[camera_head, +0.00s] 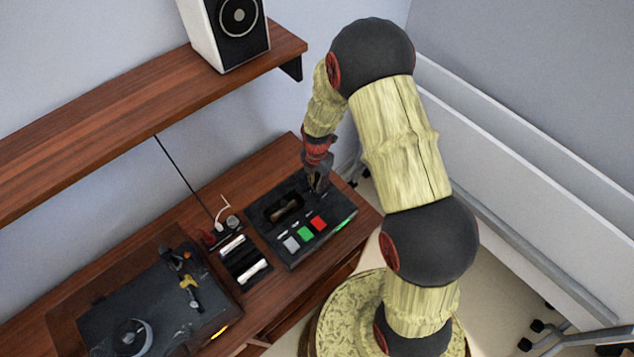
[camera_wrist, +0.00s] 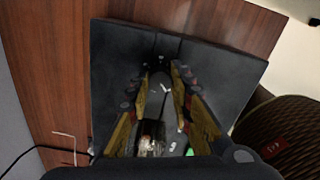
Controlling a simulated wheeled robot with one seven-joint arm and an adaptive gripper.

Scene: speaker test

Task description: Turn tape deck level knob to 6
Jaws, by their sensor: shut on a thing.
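The black tape deck (camera_head: 268,226) sits on the right end of the wooden desk, with a grey, a green and a red button along its front. In the wrist view the deck's dark top (camera_wrist: 225,75) fills the middle. My gripper (camera_head: 318,184) points down at the deck's far right part. In the wrist view my gripper (camera_wrist: 161,72) has its two yellow and black fingers close around the level knob, which is dark and mostly hidden between the fingertips. A small white mark shows between the fingers. I cannot read the knob's setting.
Left of the deck are a small black device (camera_head: 243,262) with light strips and a turntable (camera_head: 150,305). A wooden shelf (camera_head: 120,118) with a white speaker (camera_head: 226,38) hangs above. A cable runs down the wall. White panels stand at the right.

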